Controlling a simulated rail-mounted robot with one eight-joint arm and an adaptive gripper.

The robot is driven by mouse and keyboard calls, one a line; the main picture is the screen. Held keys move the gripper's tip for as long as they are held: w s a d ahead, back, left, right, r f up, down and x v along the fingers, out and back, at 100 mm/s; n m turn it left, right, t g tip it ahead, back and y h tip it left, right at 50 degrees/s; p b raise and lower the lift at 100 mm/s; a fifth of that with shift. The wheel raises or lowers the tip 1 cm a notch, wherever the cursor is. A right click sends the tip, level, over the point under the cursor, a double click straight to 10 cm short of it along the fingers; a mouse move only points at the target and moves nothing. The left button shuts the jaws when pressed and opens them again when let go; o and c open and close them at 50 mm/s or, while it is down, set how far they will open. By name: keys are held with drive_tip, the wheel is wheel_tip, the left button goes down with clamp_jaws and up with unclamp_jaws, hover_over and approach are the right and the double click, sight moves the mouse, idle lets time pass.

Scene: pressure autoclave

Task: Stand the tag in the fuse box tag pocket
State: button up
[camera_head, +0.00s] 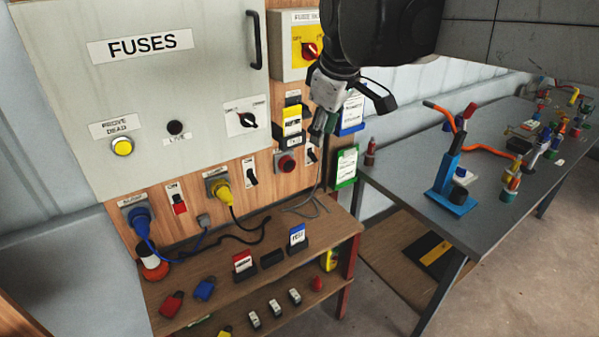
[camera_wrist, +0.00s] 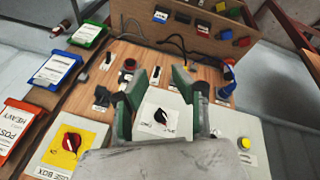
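A yellow-and-white tag (camera_head: 292,121) sits upright in a dark pocket on the wooden board, below the yellow fuse box switch (camera_head: 309,47). I cannot read its text. My gripper (camera_head: 322,126) is just to the right of the tag in the head view, pointing down. In the wrist view its two green fingers (camera_wrist: 155,100) are spread apart with nothing held between them; the panel's rotary switch (camera_wrist: 160,116) shows beyond the gap. The fuse box switch is at lower left there (camera_wrist: 70,143). I cannot make out the tag in the wrist view.
A shelf below holds a red tag (camera_head: 243,263), an empty-looking dark holder (camera_head: 271,259) and a blue tag (camera_head: 297,236). The grey FUSES cabinet (camera_head: 180,75) is left of my gripper. Blue (camera_head: 351,115) and green (camera_head: 345,166) framed cards hang to its right. A cluttered bench (camera_head: 400,167) stands right.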

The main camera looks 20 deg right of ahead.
drive_tip(key=s+f+m+t, duration=0.2)
drive_tip(key=s+f+m, duration=0.6)
drive_tip(key=s+f, duration=0.5)
drive_tip(key=s, duration=0.2)
drive_tip(key=shift+s+f+t, duration=0.3)
drive_tip(key=shift+f+t, duration=0.1)
wheel_tip(320, 180, down, 11)
drive_tip(key=b, duration=1.1)
drive_tip(key=shift+r, duration=0.1)
